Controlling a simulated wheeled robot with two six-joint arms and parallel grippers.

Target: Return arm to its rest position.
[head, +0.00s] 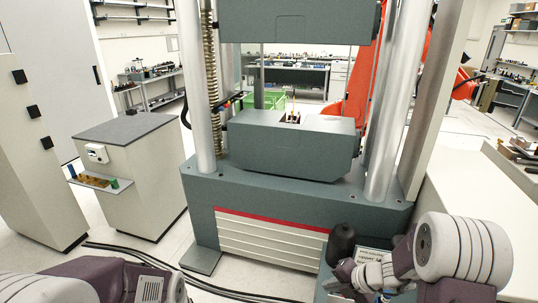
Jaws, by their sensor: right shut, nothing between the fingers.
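My right arm (465,250) comes in at the lower right, folded close to the front of the testing machine. Its gripper (383,294) is low at the bottom edge, partly hidden and small; it is shut and empty. My left arm (130,283) shows at the bottom left, and its gripper is out of view. The testing machine (290,190) stands in the middle, with a grey upper head (290,22) and a lower grip block (290,145). A thin yellowish upright piece (293,103) stands in the slot of the lower block, clear of my right gripper.
A dark rounded cylinder (341,243) stands beside my right wrist. A grey-topped cabinet (130,130) with a small shelf of coloured parts (94,180) stands at left. A pale bench (480,205) is at right. Cables (130,250) lie on the floor. An orange robot arm (360,85) is behind.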

